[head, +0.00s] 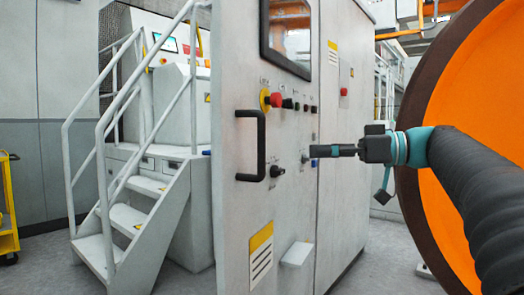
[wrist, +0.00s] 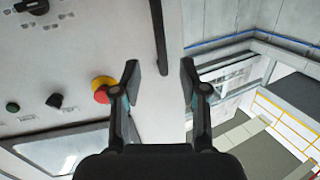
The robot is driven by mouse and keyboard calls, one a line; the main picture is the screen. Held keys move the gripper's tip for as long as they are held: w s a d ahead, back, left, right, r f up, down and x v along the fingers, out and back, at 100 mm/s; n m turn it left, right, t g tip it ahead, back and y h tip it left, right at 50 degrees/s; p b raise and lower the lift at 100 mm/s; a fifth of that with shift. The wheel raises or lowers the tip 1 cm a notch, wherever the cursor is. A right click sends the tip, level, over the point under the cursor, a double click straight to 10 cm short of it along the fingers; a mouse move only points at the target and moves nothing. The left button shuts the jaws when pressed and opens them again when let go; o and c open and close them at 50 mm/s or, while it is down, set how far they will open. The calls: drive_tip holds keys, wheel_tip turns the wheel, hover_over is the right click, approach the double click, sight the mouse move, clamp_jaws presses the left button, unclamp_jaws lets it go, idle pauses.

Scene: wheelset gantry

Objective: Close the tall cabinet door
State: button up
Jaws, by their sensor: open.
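The tall cabinet door (head: 232,215) is a light grey panel with a dark window at its top and a black bar handle (head: 250,146) near its left edge. Any gap between door and cabinet frame is hidden from here. In the wrist view the door (wrist: 95,40) fills the left, and the dark bar that seems to be the handle (wrist: 158,35) is ahead between the fingers' lines. My gripper (head: 316,151) is in front of the panel, right of the handle in the head view. Its fingers (wrist: 160,78) are apart with nothing between them; no contact shows.
A red emergency button (head: 276,99) and small knobs sit on the panel; a small ledge (head: 297,254) juts out lower down. White railed stairs (head: 135,215) stand at left. A big orange wheel with a brown rim (head: 425,110) is close at right. Grey floor shows between.

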drive_tip(key=r+n, duration=0.1)
hover_over(261, 171)
drive_tip(key=shift+w+r+y, duration=0.2)
drive_tip(key=shift+w+y, duration=0.1)
drive_tip(key=shift+w, duration=0.15)
idle(0.3)
clamp_jaws()
